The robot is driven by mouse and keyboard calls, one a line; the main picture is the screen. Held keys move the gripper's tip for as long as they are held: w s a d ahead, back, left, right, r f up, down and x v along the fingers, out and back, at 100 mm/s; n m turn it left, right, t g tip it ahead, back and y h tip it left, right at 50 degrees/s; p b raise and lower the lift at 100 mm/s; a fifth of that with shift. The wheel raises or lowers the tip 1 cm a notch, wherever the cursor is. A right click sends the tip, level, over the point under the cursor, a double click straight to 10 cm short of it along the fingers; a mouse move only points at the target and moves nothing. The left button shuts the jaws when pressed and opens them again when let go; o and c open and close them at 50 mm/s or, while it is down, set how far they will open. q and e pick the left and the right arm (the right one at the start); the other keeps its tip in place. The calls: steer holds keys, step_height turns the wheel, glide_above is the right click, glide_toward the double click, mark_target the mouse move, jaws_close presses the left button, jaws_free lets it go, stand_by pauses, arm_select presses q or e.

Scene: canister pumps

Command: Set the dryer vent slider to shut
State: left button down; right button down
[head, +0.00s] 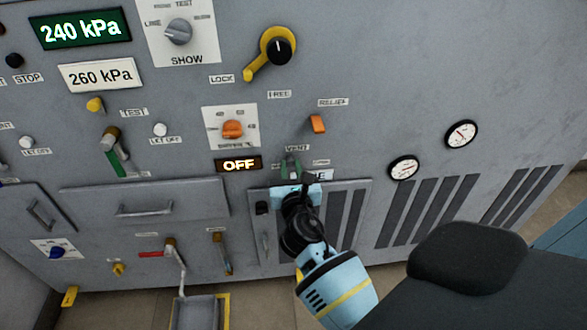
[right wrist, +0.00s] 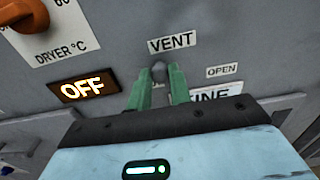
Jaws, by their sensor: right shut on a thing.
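The vent slider's grey knob (right wrist: 159,69) shows in the right wrist view, just below the VENT label (right wrist: 172,42). The OPEN label (right wrist: 222,71) is to its right. My right gripper (head: 291,169) is at the panel below the VENT label in the head view. Its green fingertips stand on either side of the knob and are shut on it. The gripper hides the slider's track, and I cannot see a label for the shut end. My left gripper is not in view.
The lit OFF display (head: 239,165) and the orange dryer dial (head: 233,129) are left of the gripper. An orange RELIEF switch (head: 317,124) is just above right. Two gauges (head: 404,167) and slotted vents (head: 420,209) lie further right. A drawer (head: 145,203) is lower left.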

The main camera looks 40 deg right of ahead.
steer(key=c, duration=1.3)
jaws_free()
steer(key=shift+w+a, duration=0.1)
steer(key=shift+a, duration=0.1)
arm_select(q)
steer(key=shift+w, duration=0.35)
arm_select(e)
steer(key=shift+o, duration=0.2)
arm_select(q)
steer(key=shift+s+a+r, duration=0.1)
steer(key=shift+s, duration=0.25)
arm_select(e)
steer(key=v, duration=0.7)
steer(key=shift+s, duration=0.4)
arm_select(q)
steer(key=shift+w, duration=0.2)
arm_select(e)
steer(key=shift+a, duration=0.15)
